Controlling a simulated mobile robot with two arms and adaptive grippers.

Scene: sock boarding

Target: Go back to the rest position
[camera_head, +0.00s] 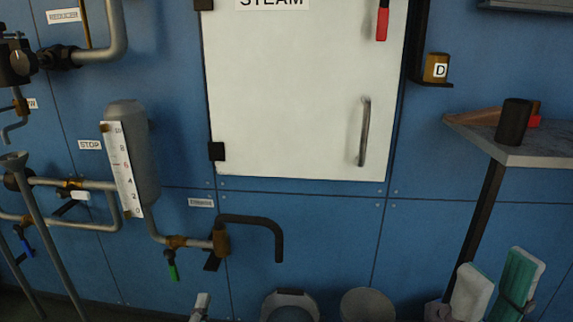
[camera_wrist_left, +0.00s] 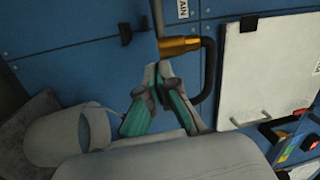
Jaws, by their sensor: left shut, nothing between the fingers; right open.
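My left gripper (camera_head: 201,304) shows only as a small tip at the bottom edge of the head view, below the drain pipe. In the left wrist view its teal-padded fingers (camera_wrist_left: 157,74) meet at the tips, with nothing between them. The brass drain fitting (camera_wrist_left: 178,46) and the black curved spout (camera_wrist_left: 210,72) appear just beyond the tips; whether they touch is unclear. My right gripper (camera_head: 496,283) is at the lower right of the head view, below the shelf, with its two fingers apart and empty.
A white steam cabinet door (camera_head: 300,100) with a handle is closed on the blue wall. A grey shelf (camera_head: 540,158) holds a dark cylinder (camera_head: 513,122). The drain spout (camera_head: 278,235) juts out at the centre. Pipes and a gauge tank (camera_head: 130,150) stand left.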

